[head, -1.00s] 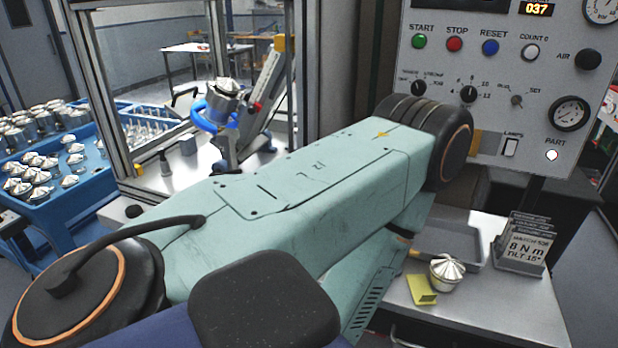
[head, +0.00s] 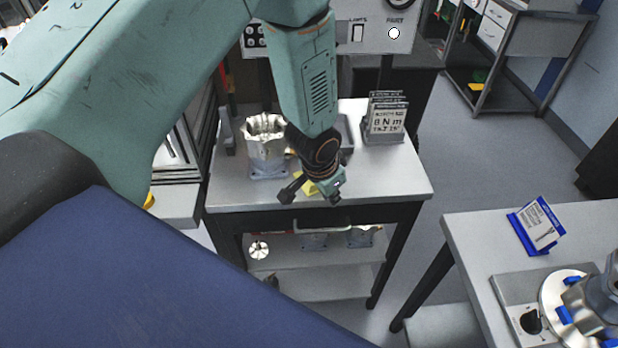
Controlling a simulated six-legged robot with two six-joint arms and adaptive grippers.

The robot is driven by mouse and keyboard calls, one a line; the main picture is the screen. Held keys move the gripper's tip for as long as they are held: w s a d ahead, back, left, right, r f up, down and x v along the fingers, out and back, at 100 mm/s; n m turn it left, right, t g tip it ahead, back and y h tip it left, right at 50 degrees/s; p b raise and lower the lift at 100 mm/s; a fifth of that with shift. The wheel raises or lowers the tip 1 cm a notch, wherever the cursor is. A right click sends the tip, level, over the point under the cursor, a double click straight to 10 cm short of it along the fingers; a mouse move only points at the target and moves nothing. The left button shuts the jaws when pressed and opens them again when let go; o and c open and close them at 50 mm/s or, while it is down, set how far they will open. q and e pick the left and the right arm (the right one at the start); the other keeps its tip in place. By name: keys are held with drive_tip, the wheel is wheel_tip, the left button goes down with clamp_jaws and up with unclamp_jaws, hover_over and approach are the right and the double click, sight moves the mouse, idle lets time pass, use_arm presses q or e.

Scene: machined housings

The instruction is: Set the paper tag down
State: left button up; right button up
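The yellow paper tag (head: 309,187) is at the front part of the metal bench top (head: 380,185), mostly hidden by my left gripper. My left gripper (head: 311,196) points down over the tag, its dark fingers spread to either side. The fingers look open. I cannot tell whether a fingertip touches the tag. My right gripper is not in view.
A silver housing (head: 266,145) stands left of my gripper on the bench. A sign holder reading 8 N m (head: 385,120) and a partly hidden grey tray (head: 344,135) are behind. The bench's front right is clear. Another table (head: 470,235) stands at right.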

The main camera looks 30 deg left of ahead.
use_arm(q)
drive_tip(key=w+a+r+m+y, duration=0.1)
drive_tip(key=w+a+r+m, duration=0.1)
drive_tip(key=w+r, duration=0.15)
drive_tip(key=a+f, duration=0.1)
drive_tip(key=f, duration=0.1)
drive_tip(key=a+f+g+y, duration=0.1)
drive_tip(key=f, duration=0.1)
drive_tip(key=a+f+g, duration=0.1)
drive_tip(key=f, duration=0.1)
drive_tip(key=shift+w+a+f+y+p, duration=0.1)
drive_tip(key=shift+a+f+y+p, duration=0.05)
drive_tip(key=shift+y+p, duration=0.25)
drive_tip(key=shift+w+a+f, duration=0.1)
drive_tip(key=shift+a+f, duration=0.1)
drive_tip(key=shift+f, duration=0.45)
clamp_jaws()
drive_tip(key=shift+r, duration=0.35)
drive_tip(key=shift+d, duration=0.1)
